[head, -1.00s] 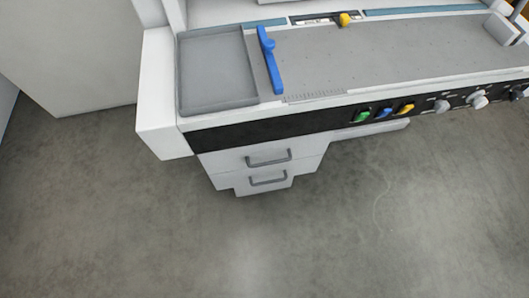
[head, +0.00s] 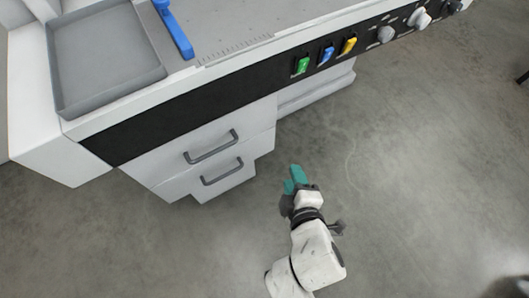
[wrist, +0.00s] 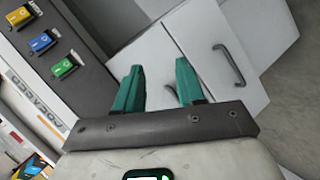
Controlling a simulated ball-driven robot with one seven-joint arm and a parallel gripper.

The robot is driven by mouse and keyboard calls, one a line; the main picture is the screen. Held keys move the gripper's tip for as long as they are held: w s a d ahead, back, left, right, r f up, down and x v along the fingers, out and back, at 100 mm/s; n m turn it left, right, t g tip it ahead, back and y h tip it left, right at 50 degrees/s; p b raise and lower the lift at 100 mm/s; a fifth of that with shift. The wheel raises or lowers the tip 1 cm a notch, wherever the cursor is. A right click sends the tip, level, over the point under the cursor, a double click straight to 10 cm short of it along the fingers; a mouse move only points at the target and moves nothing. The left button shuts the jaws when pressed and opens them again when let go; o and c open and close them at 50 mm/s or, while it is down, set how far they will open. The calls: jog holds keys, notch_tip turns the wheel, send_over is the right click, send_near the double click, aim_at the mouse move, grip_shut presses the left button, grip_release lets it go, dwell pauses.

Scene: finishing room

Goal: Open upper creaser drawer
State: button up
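The creaser is a white machine with two stacked drawers below its dark front band. The upper drawer (head: 172,160) is shut, with a grey bar handle (head: 210,147). The lower drawer (head: 228,184) is also shut, with its own handle (head: 222,172). My gripper (head: 293,178) has teal fingers and is to the right of both handles in the head view, touching neither. In the wrist view my gripper (wrist: 157,82) is open and empty. One grey drawer handle (wrist: 230,66) shows there to the right of the fingers; I cannot tell which drawer it belongs to.
Green (head: 303,65), blue (head: 327,54) and yellow (head: 349,45) switches and several knobs line the dark front band above the drawers. A grey tray (head: 105,60) and a blue guide (head: 175,30) are on top. The concrete floor around my arm is clear.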

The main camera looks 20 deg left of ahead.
jog(key=s+a+n+y+b, duration=0.1)
jog(key=s+a+n+y, duration=0.25)
jog(key=a, duration=0.35)
jog(key=s+a+n+y+b, duration=0.2)
jog(key=a+n+y, duration=0.1)
jog(key=a+n, duration=0.25)
jog(key=f+b+x, duration=0.1)
jog(key=x, duration=1)
jog(key=shift+f+m+g+b, duration=0.2)
jog(key=shift+m+g+b, duration=0.1)
jog(key=shift+m+b, duration=0.1)
jog(key=shift+h, duration=0.25)
grip_shut()
